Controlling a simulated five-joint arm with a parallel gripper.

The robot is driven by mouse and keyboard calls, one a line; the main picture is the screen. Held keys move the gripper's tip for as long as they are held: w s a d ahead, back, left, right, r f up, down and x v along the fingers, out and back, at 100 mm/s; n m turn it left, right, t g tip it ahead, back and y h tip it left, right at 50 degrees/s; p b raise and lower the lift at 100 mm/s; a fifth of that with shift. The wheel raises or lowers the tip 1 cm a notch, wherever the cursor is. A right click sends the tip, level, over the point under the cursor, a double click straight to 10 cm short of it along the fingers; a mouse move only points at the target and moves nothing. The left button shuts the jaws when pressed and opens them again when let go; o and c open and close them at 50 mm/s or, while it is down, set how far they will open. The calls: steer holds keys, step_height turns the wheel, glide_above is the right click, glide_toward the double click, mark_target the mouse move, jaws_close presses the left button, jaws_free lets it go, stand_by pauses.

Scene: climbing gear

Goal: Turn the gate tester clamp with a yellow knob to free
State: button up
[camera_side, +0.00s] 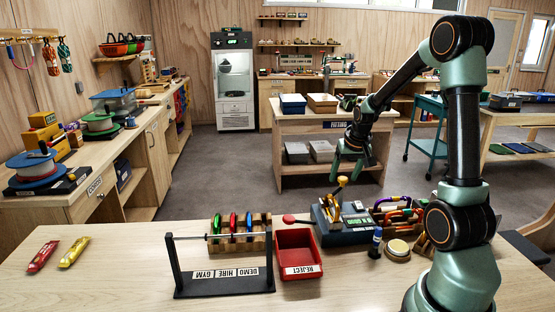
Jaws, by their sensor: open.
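The gate tester (355,232) is a dark blue-grey box on the near bench, right of the red tray. A yellow clamp handle (341,183) stands up from its top, roughly upright with a slight lean. A red knobbed lever (290,219) sticks out from its left side. My gripper (349,174) hangs just above and behind the yellow handle in the picture, fingers pointing down. It is open and holds nothing that I can see. Whether the fingers touch the handle cannot be told from this view. The clamp's markings are too small to read.
A red REJECT tray (298,250) and a black rack labelled DEMO, HIRE, GYM (224,282) stand to the left, with coloured carabiners (233,224) behind. More carabiners (400,214), a blue-capped marker (376,243) and a round tin (398,249) crowd the right.

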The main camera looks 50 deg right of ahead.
jaws_close()
steer(key=shift+a, duration=0.1)
stand_by(1.2)
